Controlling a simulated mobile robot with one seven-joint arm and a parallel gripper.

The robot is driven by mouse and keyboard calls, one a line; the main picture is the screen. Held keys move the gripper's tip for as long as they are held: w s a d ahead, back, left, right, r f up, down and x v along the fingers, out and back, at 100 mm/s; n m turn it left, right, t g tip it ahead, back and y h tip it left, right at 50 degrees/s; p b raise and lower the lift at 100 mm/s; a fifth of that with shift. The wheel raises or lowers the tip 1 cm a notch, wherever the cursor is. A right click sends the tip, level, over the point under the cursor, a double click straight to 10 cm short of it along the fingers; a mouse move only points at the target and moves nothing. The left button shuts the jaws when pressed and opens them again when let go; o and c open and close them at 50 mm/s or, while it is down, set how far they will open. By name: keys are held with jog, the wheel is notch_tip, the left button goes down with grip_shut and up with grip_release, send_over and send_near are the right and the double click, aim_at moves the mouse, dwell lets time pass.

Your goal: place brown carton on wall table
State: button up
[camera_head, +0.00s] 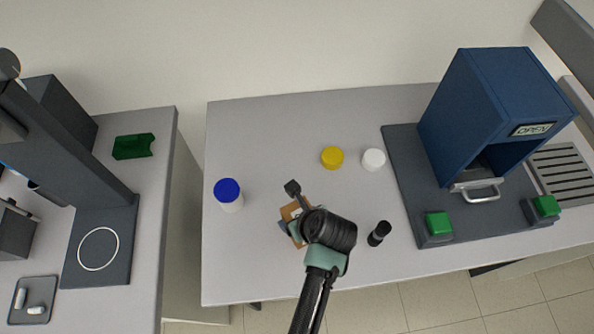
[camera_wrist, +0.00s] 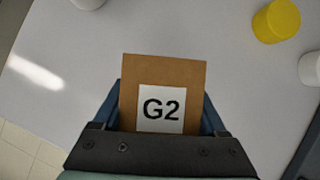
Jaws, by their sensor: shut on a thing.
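The brown carton (camera_wrist: 163,75) carries a white label reading G2 and sits between the two fingers of my gripper (camera_wrist: 163,120) in the wrist view. In the head view the carton (camera_head: 289,211) is mostly hidden behind my gripper (camera_head: 292,222) and wrist. My gripper is shut on it, over the left-middle part of the grey table (camera_head: 260,130) that stands along the wall. I cannot tell whether the carton touches the tabletop.
A blue-capped white bottle (camera_head: 228,194) stands left of my gripper. A blue OPEN box (camera_head: 470,110) fills the right side. A left bench (camera_head: 150,190) holds a green piece (camera_head: 133,146).

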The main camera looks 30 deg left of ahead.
jog(key=o, duration=1.4)
